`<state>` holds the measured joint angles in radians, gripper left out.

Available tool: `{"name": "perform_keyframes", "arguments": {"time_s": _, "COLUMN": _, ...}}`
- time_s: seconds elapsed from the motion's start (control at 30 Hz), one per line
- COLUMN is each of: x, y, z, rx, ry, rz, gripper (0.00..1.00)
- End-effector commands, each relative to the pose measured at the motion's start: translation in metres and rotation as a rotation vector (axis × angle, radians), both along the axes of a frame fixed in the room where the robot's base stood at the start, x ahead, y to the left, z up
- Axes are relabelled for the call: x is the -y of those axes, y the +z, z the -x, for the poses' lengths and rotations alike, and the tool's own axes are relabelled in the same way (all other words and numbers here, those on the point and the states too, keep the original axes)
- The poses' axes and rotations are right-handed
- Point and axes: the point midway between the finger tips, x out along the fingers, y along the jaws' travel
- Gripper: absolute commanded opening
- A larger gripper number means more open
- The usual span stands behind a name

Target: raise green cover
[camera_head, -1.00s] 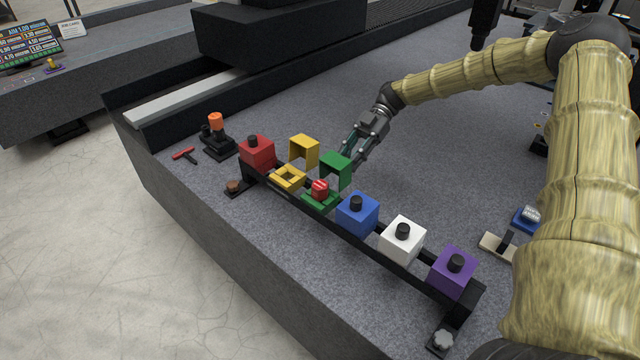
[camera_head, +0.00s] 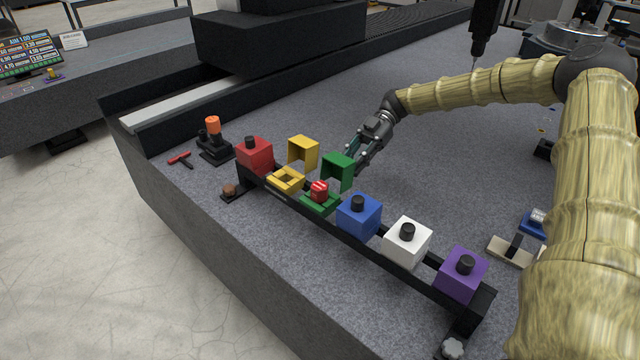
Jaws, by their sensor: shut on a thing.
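The green cover (camera_head: 338,172) stands raised and tilted back, its hollow side facing forward, behind its green base (camera_head: 318,203). A red ribbed piece (camera_head: 319,190) sits uncovered on that base. My gripper (camera_head: 354,165) is behind the green cover, to its right, at the cover's back edge. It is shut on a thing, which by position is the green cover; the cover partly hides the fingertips.
On the same black rail (camera_head: 388,257) are a red box (camera_head: 254,154), an open yellow cover (camera_head: 303,151), and blue (camera_head: 358,216), white (camera_head: 407,243) and purple (camera_head: 460,274) boxes with black knobs. An orange-topped joystick (camera_head: 213,138) stands at left. The grey bed behind the rail is mostly clear.

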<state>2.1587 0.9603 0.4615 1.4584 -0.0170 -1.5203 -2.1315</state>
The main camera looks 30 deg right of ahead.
Motion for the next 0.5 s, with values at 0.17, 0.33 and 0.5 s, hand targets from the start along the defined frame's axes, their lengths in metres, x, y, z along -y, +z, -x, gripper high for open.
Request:
{"name": "perform_keyframes", "arguments": {"time_s": 0.17, "x": -0.0007, "y": -0.0026, "z": 0.0016, "rx": -0.004, "ry": 0.002, "rz": 0.002, "gripper": 0.43}}
{"name": "perform_keyframes", "arguments": {"time_s": 0.33, "x": -0.0001, "y": -0.0014, "z": 0.0013, "rx": -0.002, "ry": 0.001, "rz": 0.001, "gripper": 0.43}}
{"name": "perform_keyframes", "arguments": {"time_s": 0.5, "x": 0.0017, "y": -0.0003, "z": 0.0003, "rx": -0.001, "ry": 0.000, "rz": 0.001, "gripper": 0.43}}
